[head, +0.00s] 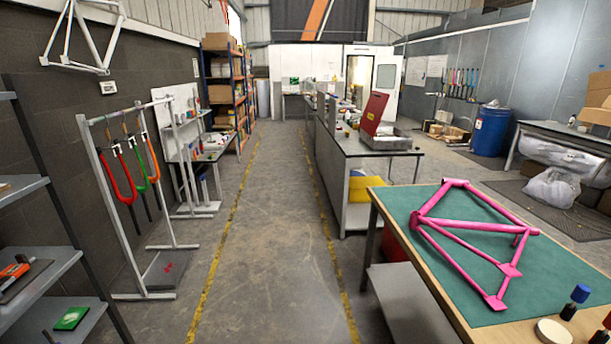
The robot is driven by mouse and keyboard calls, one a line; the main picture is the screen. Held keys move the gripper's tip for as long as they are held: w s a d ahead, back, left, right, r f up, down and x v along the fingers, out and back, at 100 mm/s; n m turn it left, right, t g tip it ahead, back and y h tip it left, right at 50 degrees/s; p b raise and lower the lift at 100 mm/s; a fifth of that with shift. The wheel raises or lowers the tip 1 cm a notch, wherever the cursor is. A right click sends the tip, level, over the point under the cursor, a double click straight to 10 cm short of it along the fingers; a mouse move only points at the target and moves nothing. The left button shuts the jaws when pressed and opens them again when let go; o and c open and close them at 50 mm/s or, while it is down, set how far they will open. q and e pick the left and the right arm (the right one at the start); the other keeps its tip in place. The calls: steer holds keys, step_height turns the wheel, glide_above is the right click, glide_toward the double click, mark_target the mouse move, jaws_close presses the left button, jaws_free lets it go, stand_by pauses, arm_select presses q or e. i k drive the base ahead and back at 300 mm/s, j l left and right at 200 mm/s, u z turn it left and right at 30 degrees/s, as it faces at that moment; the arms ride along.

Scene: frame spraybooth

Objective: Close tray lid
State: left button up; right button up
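A metal tray (386,142) sits on the near end of the long bench in the middle of the room. The tray looks open. Its inside is too small to make out. Neither of my grippers shows in the head view, and the tray is well ahead, past the near right table.
A green-matted table (450,275) at the near right holds a pink bicycle frame (470,235) and a bottle (576,301). A fork rack (134,195) and shelves (40,250) stand at left. The floor aisle (270,240) between yellow lines is clear.

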mark_target(376, 108)
steer(key=i, duration=1.2)
steer(key=i+z, duration=0.1)
steer(key=i, duration=1.15)
steer(key=i+z, duration=0.25)
steer(key=i, duration=0.15)
steer(key=i+j+z, duration=0.1)
steer(key=i+z, duration=0.55)
steer(key=i, duration=0.3)
steer(key=i+j+u, duration=0.15)
steer(key=i+j, duration=0.85)
steer(key=j, duration=0.1)
